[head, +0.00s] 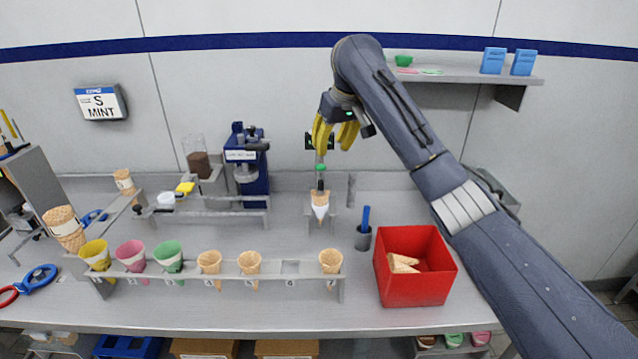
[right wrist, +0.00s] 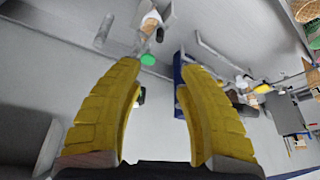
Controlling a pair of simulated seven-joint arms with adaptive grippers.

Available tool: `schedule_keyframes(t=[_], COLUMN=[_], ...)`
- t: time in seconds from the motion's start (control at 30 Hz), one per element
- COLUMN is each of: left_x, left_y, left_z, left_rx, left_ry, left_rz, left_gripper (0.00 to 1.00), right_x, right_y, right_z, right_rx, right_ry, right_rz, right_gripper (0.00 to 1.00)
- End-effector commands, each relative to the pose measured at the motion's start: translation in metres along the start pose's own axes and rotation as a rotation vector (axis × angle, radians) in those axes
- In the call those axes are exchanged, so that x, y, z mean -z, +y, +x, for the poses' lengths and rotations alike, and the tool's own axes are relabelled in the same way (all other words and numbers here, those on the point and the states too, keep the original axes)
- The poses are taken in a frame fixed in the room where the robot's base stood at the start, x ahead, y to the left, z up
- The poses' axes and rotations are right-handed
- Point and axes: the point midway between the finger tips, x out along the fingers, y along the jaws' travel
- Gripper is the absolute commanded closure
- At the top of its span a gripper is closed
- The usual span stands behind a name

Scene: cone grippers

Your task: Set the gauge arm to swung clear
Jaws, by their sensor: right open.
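The gauge stands at the back middle of the bench, with a dark display (head: 311,141) partly behind my right gripper. What looks like its arm, a thin upright piece with a green knob (head: 320,168), is lined up over a cone with a white tip (head: 320,204) in a small grey holder. The green knob also shows in the right wrist view (right wrist: 148,59), just beyond the fingertips. My right gripper (head: 335,134) has its yellow fingers open and empty, above the knob and apart from it. The gauge arm's pivot is hidden. My left gripper is out of view.
A numbered rack (head: 215,277) holds several cones in front; slot 6 is empty. A red bin (head: 415,290) with cone pieces and a grey cup (head: 363,238) stand right of the gauge. A blue press (head: 247,165) stands left. A shelf (head: 450,72) hangs behind my right arm.

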Motion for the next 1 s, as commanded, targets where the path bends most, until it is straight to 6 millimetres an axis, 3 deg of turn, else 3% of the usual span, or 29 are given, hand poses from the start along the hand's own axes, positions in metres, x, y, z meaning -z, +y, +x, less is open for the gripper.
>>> schedule_keyframes(t=[0.6,1.0], left_x=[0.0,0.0], left_y=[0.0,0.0], left_z=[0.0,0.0], left_rx=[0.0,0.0], left_ry=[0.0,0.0], left_rz=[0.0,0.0], left_gripper=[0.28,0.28], right_x=[-0.001,-0.001], right_y=[0.0,0.0], right_z=[0.107,0.154], right_rx=[0.003,0.002], right_ry=[-0.003,-0.002], right_rz=[0.005,0.004], right_gripper=[0.62,0.62])
